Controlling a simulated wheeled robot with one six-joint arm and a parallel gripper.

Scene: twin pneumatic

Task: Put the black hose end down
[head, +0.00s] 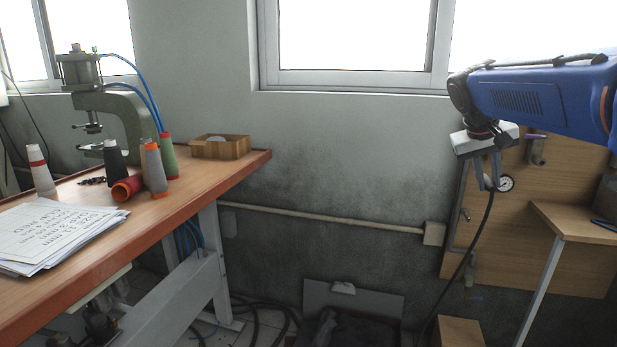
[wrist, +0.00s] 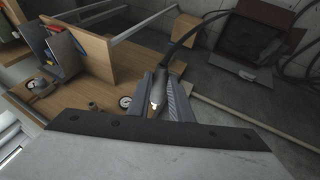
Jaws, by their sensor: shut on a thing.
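My gripper (head: 488,184) is at the right of the head view, pointing down in front of the wooden wall panel (head: 536,272). It is shut on the end of the black hose (head: 480,234), which hangs from the fingers in a curve towards the floor. The black hose (wrist: 181,42) runs from there up and to the right. The fingers partly hide the hose end.
A round gauge (head: 506,183) is on the panel close beside my gripper. An orange-edged workbench (head: 225,186) with a press and thread cones is at the left. An open dark case (head: 376,303) lies on the floor.

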